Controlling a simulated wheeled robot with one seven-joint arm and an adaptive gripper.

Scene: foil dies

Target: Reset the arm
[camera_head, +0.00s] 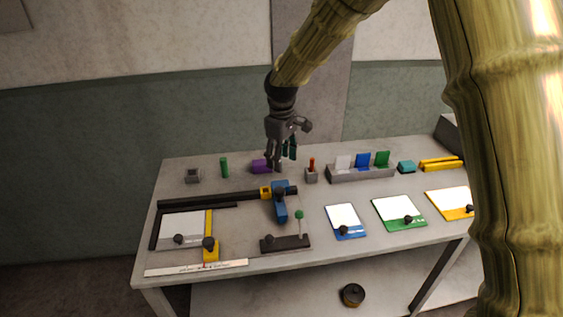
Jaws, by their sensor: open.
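My arm, with a yellow-brown, bamboo-like surface, comes in from the right and reaches over the table (330,250). My gripper (282,160) is dark grey and hangs fingers-down above the back middle of the table. Its fingers are open. A purple block (260,166) lies just left of the fingertips and is partly covered by them. A dark teal piece (292,148) shows beside the right finger; I cannot tell if it is part of the gripper. No held object can be made out.
At the back are a green block (224,168) and a grey rack (360,173) of coloured plates. Blue (345,222), green (399,212) and yellow (450,203) boards lie front right.

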